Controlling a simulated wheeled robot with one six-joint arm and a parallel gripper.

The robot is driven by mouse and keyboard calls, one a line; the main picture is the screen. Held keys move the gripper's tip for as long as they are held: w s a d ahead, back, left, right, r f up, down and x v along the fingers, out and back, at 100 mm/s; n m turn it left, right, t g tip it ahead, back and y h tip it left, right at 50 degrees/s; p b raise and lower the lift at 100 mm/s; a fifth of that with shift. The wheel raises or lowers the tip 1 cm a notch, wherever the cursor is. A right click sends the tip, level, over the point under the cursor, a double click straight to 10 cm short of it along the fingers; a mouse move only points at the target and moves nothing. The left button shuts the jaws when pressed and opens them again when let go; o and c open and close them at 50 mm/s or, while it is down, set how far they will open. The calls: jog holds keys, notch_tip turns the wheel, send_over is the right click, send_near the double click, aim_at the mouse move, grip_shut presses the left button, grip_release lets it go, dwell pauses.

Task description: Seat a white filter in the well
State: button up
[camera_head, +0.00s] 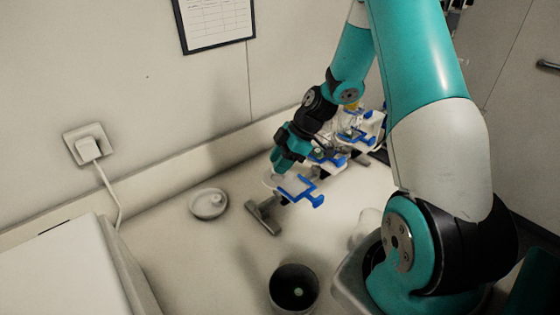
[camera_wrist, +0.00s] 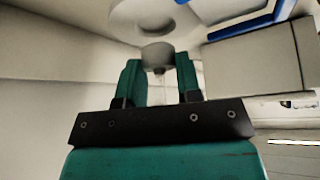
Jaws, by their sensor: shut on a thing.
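My gripper (camera_head: 279,167) is shut on a pale round piece (camera_head: 271,181) at the left end of a stand with blue brackets (camera_head: 303,190). In the wrist view the gripper (camera_wrist: 158,68) has its teal fingers on either side of a short grey knob, with a wide pale disc (camera_wrist: 128,17) beyond it. I cannot tell whether this piece is the white filter or a cover, or whether it touches the stand. A white round dish (camera_head: 208,204) with a small raised part stands left on the bench.
A dark cup (camera_head: 280,294) with a small pale green thing inside stands at the front. More blue-bracketed stations (camera_head: 352,135) with glassware run back right along the wall. A white box (camera_head: 62,272) fills the front left. The bench between dish and cup is clear.

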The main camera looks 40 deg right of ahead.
jog(key=shift+f+b, duration=1.15)
jog(key=o, duration=1)
jog(key=shift+c, duration=0.2)
jog(key=b+v, duration=0.3)
jog(key=v, duration=1.4)
jog(key=shift+r, duration=0.2)
